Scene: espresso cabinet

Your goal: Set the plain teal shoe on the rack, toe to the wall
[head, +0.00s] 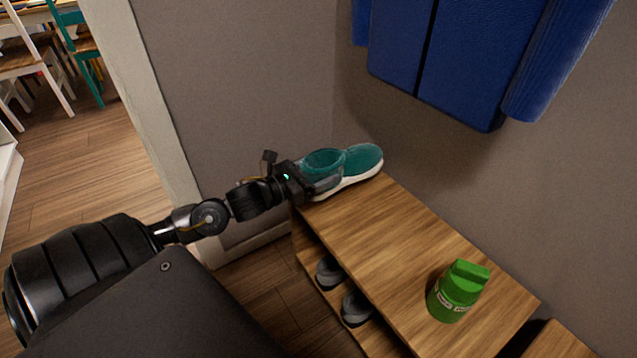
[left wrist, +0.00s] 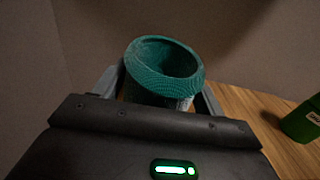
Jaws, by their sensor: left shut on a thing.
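The plain teal shoe (head: 362,160) with a white sole is at the far left end of the wooden rack (head: 425,245), at the top board. Its toe points right, toward the wall behind the rack. My left gripper (head: 318,183) is shut on the shoe's heel end. In the left wrist view the shoe's collar opening (left wrist: 165,62) shows between the two fingers. I cannot tell whether the sole touches the board. My right gripper is not in view.
A green container (head: 458,291) stands on the rack's near right part. Grey shoes (head: 357,307) are on the lower shelf. A blue coat (head: 430,50) hangs on the wall above. The middle of the top board is clear.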

